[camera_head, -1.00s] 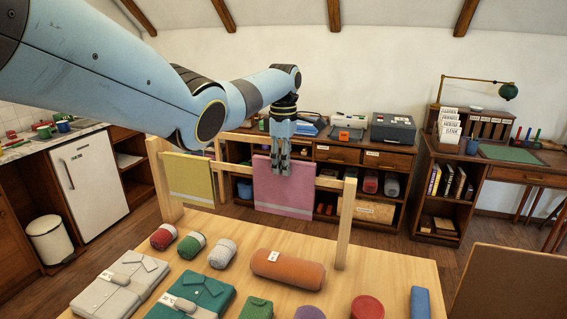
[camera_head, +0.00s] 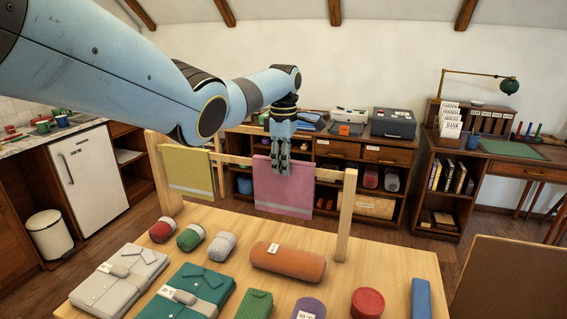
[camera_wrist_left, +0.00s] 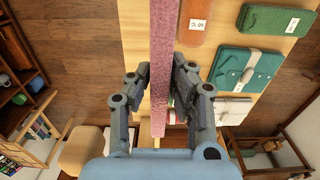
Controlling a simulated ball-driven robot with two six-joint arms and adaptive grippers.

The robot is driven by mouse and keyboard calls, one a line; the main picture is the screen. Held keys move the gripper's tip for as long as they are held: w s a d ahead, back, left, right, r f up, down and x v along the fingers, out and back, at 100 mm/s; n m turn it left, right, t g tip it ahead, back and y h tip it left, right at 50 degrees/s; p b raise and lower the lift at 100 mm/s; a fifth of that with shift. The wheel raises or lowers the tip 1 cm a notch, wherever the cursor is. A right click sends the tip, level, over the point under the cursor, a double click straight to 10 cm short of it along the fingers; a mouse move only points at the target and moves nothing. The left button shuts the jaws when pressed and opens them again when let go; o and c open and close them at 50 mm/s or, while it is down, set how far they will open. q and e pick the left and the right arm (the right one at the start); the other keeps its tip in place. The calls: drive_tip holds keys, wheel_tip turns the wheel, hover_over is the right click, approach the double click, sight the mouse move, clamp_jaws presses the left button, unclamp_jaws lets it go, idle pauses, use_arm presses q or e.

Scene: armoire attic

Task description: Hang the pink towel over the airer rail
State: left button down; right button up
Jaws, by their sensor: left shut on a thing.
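The pink towel (camera_head: 283,190) hangs flat at the airer rail (camera_head: 233,158), right of the yellow towel. My left gripper (camera_head: 280,168) is shut on the pink towel's top edge from above. In the left wrist view the pink towel (camera_wrist_left: 162,70) shows edge-on as a thin strip between the fingers of my left gripper (camera_wrist_left: 161,95). The rail shows on both sides of the pink towel. Whether the cloth is draped over the rail or held against it I cannot tell. My right gripper is not in view.
A yellow towel (camera_head: 189,174) hangs on the rail's left part. The airer's right post (camera_head: 345,215) stands on the wooden table (camera_head: 390,268). Rolled towels, an orange bolster (camera_head: 288,262) and folded shirts (camera_head: 118,280) lie in front. Shelves (camera_head: 385,160) stand behind.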

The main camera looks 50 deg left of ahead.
use_arm(q)
drive_tip(key=shift+f, duration=0.2)
drive_tip(key=c, duration=1.1)
unclamp_jaws()
drive_tip(key=shift+c, duration=0.2)
drive_tip(key=shift+r, duration=0.1)
wheel_tip(320, 180, up, 12)
